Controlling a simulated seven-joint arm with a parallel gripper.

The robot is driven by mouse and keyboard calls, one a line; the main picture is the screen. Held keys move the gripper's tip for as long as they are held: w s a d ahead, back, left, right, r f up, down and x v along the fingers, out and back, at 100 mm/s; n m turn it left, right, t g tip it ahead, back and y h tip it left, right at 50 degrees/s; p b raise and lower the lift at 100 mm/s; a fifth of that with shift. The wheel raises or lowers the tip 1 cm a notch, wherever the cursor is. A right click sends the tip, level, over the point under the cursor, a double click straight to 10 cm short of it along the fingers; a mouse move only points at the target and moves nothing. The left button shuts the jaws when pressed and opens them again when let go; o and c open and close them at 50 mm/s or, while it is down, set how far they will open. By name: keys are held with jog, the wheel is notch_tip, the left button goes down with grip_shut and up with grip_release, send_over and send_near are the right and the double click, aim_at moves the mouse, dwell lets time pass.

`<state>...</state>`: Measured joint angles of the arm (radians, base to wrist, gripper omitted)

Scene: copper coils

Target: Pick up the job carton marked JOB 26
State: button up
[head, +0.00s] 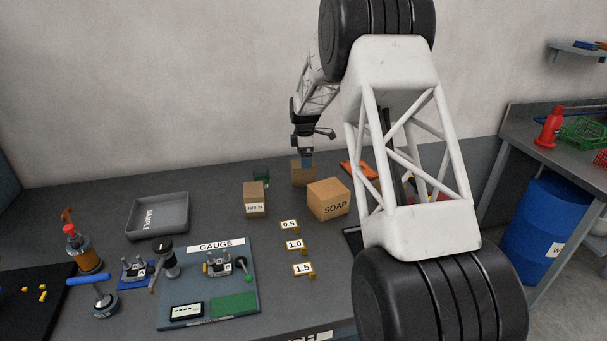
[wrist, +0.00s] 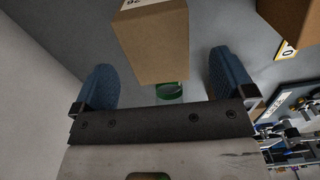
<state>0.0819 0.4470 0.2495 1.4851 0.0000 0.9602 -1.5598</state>
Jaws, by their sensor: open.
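A brown carton (head: 303,173) stands towards the back of the grey bench in the head view, directly below my gripper (head: 306,160). In the wrist view this carton (wrist: 152,45) lies ahead between the two blue fingers of my gripper (wrist: 160,82), with gaps on both sides. A label at its top edge is cut off and upside down; its digits look like 26. My gripper is open and empty. A second small carton (head: 254,197) stands nearer and to the left; its small label looks like JOB 24.
A larger SOAP carton (head: 329,199) stands close by on the front right. A green object (wrist: 169,91) lies near the carton. Number tags (head: 294,245), a gauge board (head: 235,250) and a SAMPLE tray (head: 158,216) occupy the front and left. An orange item (head: 358,169) lies to the right.

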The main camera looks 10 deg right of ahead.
jog(key=shift+f, duration=0.55)
jog(key=shift+w+a+f, duration=0.1)
jog(key=shift+w+f, duration=0.05)
jog(key=shift+f, duration=2.5)
jog(key=c, duration=1.1)
jog(key=shift+r, duration=0.2)
notch_tip(320, 180, up, 10)
jog(key=shift+f, duration=0.15)
